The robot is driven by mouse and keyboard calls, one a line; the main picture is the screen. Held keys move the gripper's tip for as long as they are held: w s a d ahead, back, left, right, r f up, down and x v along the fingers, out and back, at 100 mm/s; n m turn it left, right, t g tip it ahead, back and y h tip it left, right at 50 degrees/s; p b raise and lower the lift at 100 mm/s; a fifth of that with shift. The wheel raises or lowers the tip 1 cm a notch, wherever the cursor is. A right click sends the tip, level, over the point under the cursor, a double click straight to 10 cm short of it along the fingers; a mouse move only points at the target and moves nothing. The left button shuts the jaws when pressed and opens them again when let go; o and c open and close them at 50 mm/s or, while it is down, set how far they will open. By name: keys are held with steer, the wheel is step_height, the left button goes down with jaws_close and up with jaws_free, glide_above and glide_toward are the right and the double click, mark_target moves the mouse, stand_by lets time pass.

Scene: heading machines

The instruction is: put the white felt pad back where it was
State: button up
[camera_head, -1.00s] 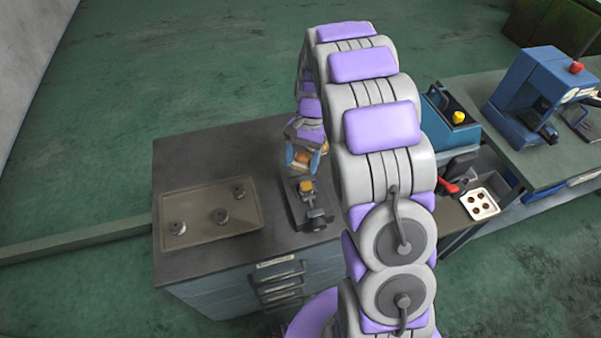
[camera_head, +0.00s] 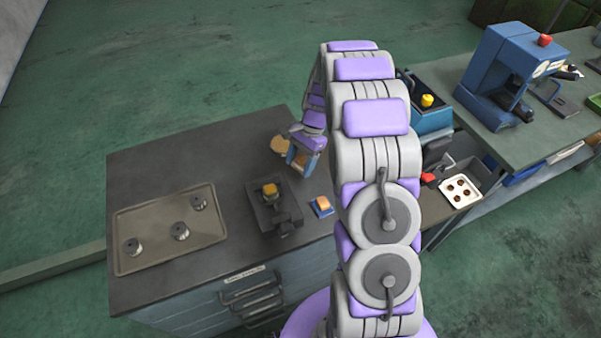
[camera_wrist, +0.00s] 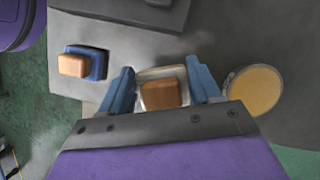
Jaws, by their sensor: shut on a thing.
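The white felt pad (camera_wrist: 148,101) shows in the wrist view as a pale, rounded square with a brown block (camera_wrist: 160,93) on top. It sits between the two blue fingers of my gripper (camera_wrist: 160,75), which is shut on it. In the head view my gripper (camera_head: 301,162) is over the back right part of the dark bench top (camera_head: 215,150), and the pad is mostly hidden by the fingers. I cannot tell whether the pad touches the bench.
A blue pad with an orange block (camera_head: 322,206) lies nearby. A round tan-topped thing (camera_wrist: 254,91) is close right of my gripper in the wrist view. A dark fixture with a yellow block (camera_head: 271,216) and a tray with metal parts (camera_head: 150,213) stand left.

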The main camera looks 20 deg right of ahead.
mark_target(302, 171)
steer(key=f, duration=0.2)
steer(key=d+f, duration=0.1)
steer(key=f, duration=0.1)
steer(key=shift+f+b, duration=0.35)
steer(key=shift+b, duration=0.05)
steer(key=shift+a+r, duration=0.1)
steer(key=shift+a, duration=0.2)
steer(key=o, duration=0.7)
steer(key=shift+o, duration=1.2)
steer(key=shift+d, duration=0.15)
